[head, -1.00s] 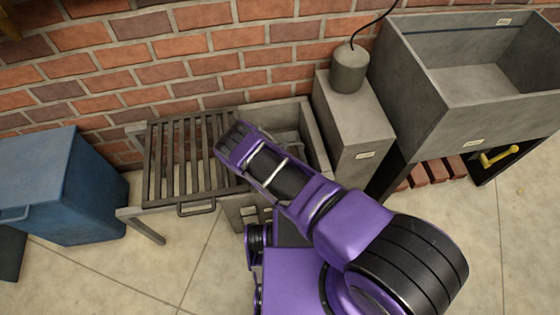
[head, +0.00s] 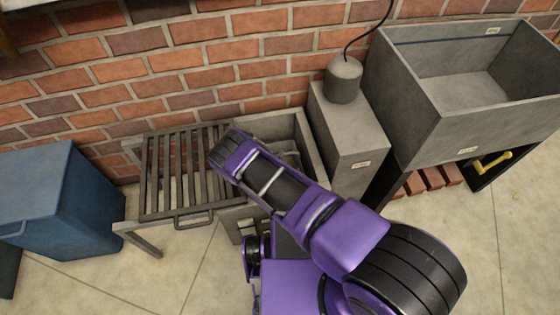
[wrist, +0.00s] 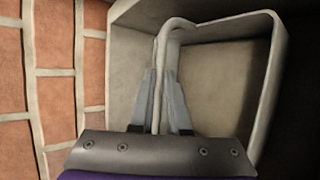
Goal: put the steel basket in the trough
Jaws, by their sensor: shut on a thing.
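My gripper (wrist: 161,75) is shut on a thin, bent pale-grey bar (wrist: 174,24), apparently the handle of the steel basket. The bar rises between the two fingers and curves over at its top. The basket's body cannot be made out clearly. In the head view my arm covers the gripper. A grey shape (head: 287,149) shows beside the arm inside an open concrete box, but I cannot tell what it is. A large concrete trough (head: 448,138) with a deep open basin stands at the right.
A slatted metal rack (head: 178,216) adjoins the concrete box (head: 312,150) on its left. A concrete block (head: 352,138) carrying a corded cylinder (head: 343,80) stands between box and trough. A blue bin (head: 75,205) stands at far left; bricks (head: 430,182) lie under the trough. A brick wall runs behind.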

